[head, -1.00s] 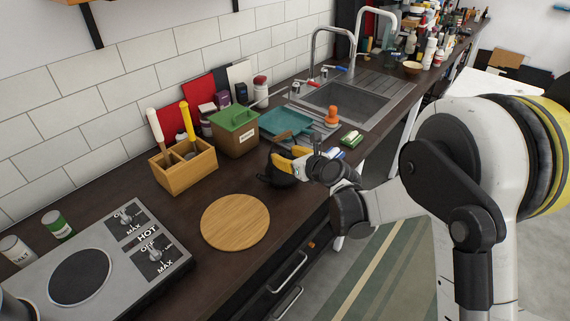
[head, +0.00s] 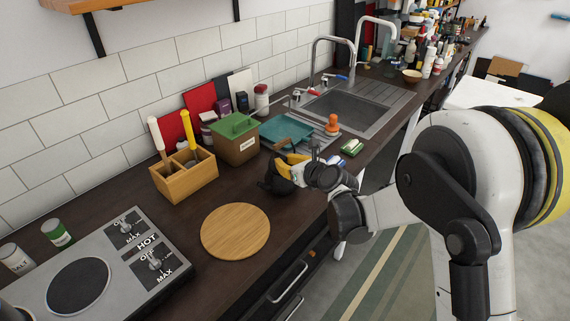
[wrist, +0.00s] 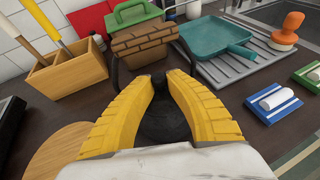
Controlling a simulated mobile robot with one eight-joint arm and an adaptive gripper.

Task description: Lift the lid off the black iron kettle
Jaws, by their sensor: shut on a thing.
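The black iron kettle (head: 277,184) stands on the dark counter behind the round wooden board. My gripper (head: 283,167) is over its top, with yellow fingers closed in from the right. In the wrist view, the fingertips of my gripper (wrist: 160,80) are shut on a small dark part at the top of the kettle, apparently the lid's knob.
A round wooden board (head: 235,231) lies in front of the kettle. A wooden utensil box (head: 185,180) and a green-lidded box (head: 237,143) stand behind it. A teal pan (head: 287,134) lies on the drainer by the sink (head: 350,105). A hot plate (head: 110,265) is at front left.

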